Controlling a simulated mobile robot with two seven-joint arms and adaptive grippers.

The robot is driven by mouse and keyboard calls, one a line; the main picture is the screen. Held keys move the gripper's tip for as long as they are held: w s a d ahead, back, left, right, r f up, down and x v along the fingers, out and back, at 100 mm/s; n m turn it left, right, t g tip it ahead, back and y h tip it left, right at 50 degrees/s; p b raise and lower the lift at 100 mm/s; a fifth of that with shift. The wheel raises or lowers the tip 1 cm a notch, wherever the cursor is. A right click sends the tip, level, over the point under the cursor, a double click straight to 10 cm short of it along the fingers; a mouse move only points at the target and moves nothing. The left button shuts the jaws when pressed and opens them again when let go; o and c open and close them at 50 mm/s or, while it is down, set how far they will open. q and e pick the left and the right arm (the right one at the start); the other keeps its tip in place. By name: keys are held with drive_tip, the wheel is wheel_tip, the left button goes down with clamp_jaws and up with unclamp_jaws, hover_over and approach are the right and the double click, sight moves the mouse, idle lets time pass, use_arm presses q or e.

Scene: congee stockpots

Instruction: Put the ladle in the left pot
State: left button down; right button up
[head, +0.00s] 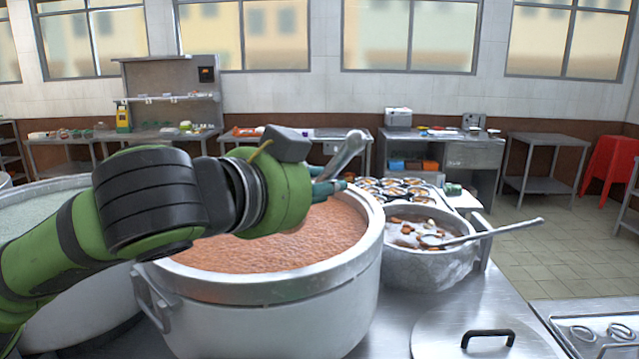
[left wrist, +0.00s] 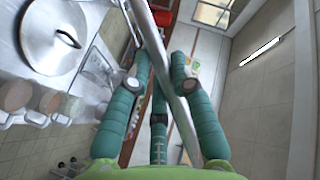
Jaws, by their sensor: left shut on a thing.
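My left gripper (head: 328,184) is shut on a metal ladle (head: 347,154) above the middle pot. The ladle's metal handle (left wrist: 172,70) runs diagonally between the teal fingers of my left gripper (left wrist: 160,75) in the left wrist view. Its lower part is hidden behind my arm in the head view. The left pot (head: 75,325) is large and holds pale congee; my left arm covers part of it. The middle pot (head: 270,325) is large and holds orange-brown congee. My right gripper is not in view.
A smaller pot (head: 425,268) at the right holds dark broth and another ladle (head: 490,232), its handle sticking out right. A lid (head: 465,340) with a black handle lies on the metal counter in front. Several small bowls (head: 395,187) stand behind.

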use_arm(q)
wheel_tip(320, 180, down, 8)
drive_tip(key=b, duration=0.5)
drive_tip(key=shift+w+r, duration=0.15)
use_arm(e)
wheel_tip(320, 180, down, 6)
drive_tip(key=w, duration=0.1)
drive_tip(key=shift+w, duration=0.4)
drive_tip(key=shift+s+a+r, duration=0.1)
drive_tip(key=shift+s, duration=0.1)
use_arm(q)
drive_tip(key=shift+f, duration=0.3)
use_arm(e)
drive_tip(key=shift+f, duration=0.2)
use_arm(q)
drive_tip(key=c, duration=1)
unclamp_jaws()
drive_tip(key=v, duration=1.2)
